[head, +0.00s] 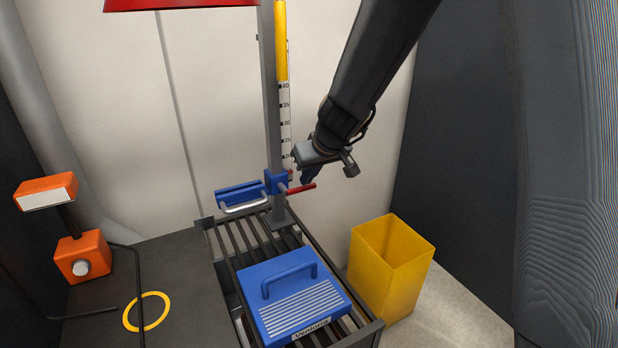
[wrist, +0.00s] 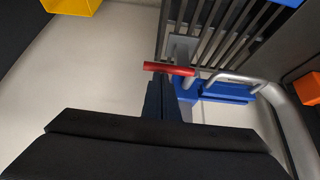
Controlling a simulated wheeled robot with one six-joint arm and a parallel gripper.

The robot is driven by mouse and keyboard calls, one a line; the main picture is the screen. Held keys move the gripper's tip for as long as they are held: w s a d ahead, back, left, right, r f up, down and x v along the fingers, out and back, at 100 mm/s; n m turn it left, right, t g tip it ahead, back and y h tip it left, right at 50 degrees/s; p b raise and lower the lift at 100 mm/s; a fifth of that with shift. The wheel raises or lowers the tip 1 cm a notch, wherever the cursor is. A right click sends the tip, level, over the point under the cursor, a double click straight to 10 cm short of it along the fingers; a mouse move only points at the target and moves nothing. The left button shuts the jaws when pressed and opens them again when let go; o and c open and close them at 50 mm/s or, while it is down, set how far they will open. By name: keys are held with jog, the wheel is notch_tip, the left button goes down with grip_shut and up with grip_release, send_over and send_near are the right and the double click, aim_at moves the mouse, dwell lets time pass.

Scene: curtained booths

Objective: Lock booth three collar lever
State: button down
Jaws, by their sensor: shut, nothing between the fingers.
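The collar is a blue block (head: 276,182) around a grey upright post (head: 271,110) with a height scale. Its red lever (head: 302,188) sticks out to the right, roughly level and tilted slightly up. In the wrist view the red lever (wrist: 168,68) lies across, just beyond my fingertips. My gripper (head: 306,179) is above and beside the lever's outer end, pointing down. Its fingers (wrist: 161,84) are shut with nothing between them. I cannot tell whether they touch the lever. No booth number shows.
A blue bracket with a silver handle (head: 243,207) extends left of the collar. Below, a slatted rack (head: 232,238) holds a blue case (head: 290,290). A yellow bin (head: 385,268) stands right. An orange lamp (head: 82,257) and yellow ring (head: 147,311) are on the dark table at left.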

jog(key=shift+d, duration=0.15)
jog(key=shift+f+b, duration=0.2)
jog(key=shift+b, duration=0.75)
jog(key=shift+w+f+y+b, duration=0.1)
jog(key=shift+y+b, duration=0.3)
jog(key=shift+b, duration=0.45)
